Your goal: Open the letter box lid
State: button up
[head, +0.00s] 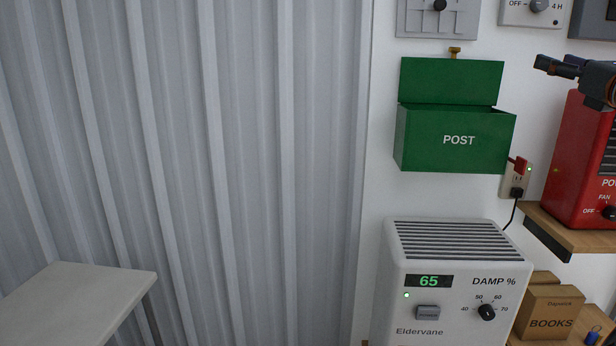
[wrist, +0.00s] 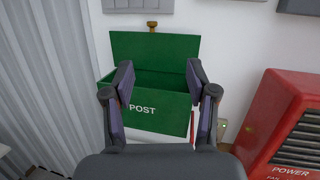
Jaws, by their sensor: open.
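The green letter box (head: 455,142) marked POST hangs on the white wall, and it also shows in the wrist view (wrist: 150,112). Its lid (head: 452,81) is raised and stands nearly upright at the back; the wrist view shows the lid (wrist: 152,47) up and the dark inside of the box exposed. My gripper (head: 552,67) is at the right in the head view, apart from the lid. In the wrist view my gripper (wrist: 159,82) is open and empty, its two fingers spread in front of the box. The fingers hide parts of the box's sides.
A red heater (head: 580,160) stands on a wooden shelf (head: 570,228) to the right. A white dehumidifier (head: 455,290) is below the letter box. A plugged socket (head: 516,182) is beside it. Corrugated metal (head: 180,150) fills the left, with a pale table (head: 75,300) in front.

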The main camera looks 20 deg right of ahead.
jog(key=w+a+f+m+g+h, duration=0.25)
jog(key=w+m+h, duration=0.25)
jog(key=w+m, duration=0.6)
jog(key=a+f+m+g, duration=0.3)
jog(key=a+f+m, duration=0.2)
jog(key=f+m, duration=0.55)
jog(key=s+a+f+m+g+y, duration=0.1)
jog(key=s+a+f+m+g, duration=0.15)
jog(key=a+f, duration=0.6)
jog(key=s+a+f+m+g+y, duration=0.15)
jog(key=a+f+m+g, duration=0.3)
jog(key=f, duration=0.75)
jog(key=s+a+f+m+g+y, duration=0.3)
jog(key=s+a+f+g+y, duration=0.15)
jog(key=s+a+f, duration=0.75)
jog(key=s+a+f+m+g+y, duration=0.1)
jog(key=s+a+f+g, duration=0.25)
jog(key=s+a, duration=0.35)
jog(key=s+a+f+m+g+y, duration=0.1)
jog(key=s+a+f+m+g, duration=0.1)
jog(key=s+a+f, duration=0.5)
notch_tip(320, 180, up, 19)
jog(key=s+d+p, duration=0.1)
jog(key=p, duration=1.3)
jog(key=shift+s+p, duration=0.15)
jog(key=shift+p, duration=0.15)
